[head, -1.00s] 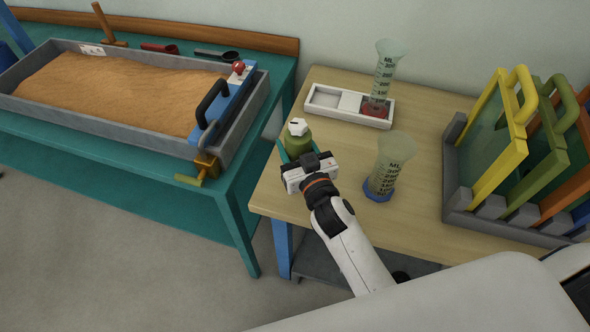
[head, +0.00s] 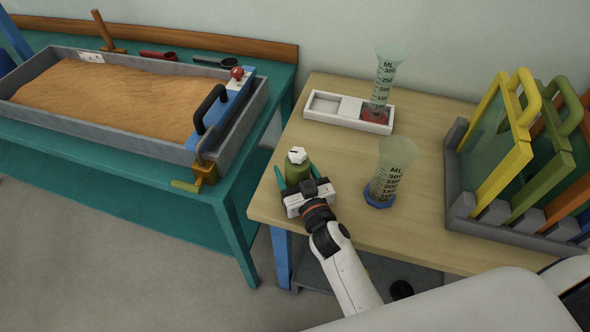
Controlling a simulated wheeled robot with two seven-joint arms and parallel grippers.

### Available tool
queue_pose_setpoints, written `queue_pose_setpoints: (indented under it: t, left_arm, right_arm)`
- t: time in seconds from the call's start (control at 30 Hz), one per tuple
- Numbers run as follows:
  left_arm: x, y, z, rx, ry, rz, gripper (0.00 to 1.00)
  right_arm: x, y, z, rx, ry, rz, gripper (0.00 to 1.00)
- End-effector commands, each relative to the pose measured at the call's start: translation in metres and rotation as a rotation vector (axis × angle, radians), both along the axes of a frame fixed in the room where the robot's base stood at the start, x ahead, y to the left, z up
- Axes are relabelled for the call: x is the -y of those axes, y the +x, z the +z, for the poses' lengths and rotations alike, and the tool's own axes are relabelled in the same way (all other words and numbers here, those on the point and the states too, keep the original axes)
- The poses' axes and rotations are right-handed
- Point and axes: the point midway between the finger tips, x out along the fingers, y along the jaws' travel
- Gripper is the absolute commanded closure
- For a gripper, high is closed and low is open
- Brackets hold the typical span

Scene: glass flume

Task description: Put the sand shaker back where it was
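The sand shaker, which I take to be the green bottle (head: 298,174) with a white faceted cap, is upright at the left end of the wooden table. My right gripper (head: 297,183) has its teal fingers on either side of the bottle and is shut on it. The gripper's body hides the bottle's lower part, so I cannot tell whether its base touches the table. My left gripper is not in view.
On the wooden table (head: 425,170) are a blue-based measuring cylinder (head: 391,172), right of the gripper, and a white tray (head: 343,119) behind, holding a red-based cylinder (head: 383,85). A rack (head: 458,205) of coloured frames stands right. A sand tray (head: 95,137) is on the teal bench.

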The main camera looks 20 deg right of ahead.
Motion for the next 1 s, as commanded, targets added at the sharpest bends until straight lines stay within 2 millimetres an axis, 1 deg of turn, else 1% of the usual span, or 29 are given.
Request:
queue_pose_setpoints:
  t: [0.27,0.37,0.43,0.57,0.8,0.9,1.0]
  left_arm:
    - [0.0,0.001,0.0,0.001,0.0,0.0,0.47]
    - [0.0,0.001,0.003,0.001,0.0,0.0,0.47]
    - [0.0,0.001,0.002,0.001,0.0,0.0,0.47]
    - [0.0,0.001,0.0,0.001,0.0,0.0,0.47]
    - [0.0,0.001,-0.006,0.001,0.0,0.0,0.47]
    - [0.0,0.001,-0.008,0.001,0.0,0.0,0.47]
    - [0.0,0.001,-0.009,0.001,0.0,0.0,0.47]
  right_arm:
    - [0.0,0.0,0.001,0.001,0.0,0.0,0.27]
    - [0.0,0.0,0.004,0.001,-0.001,0.0,0.27]
    - [0.0,-0.005,0.003,0.0,0.0,0.0,0.27]
    - [0.002,-0.027,0.001,-0.003,0.002,0.0,0.27]
    - [0.006,-0.08,0.001,-0.003,0.002,0.0,0.27]
    - [0.008,-0.097,0.002,-0.002,0.001,-0.001,0.27]
    - [0.009,-0.11,0.002,-0.001,0.001,-0.001,0.27]
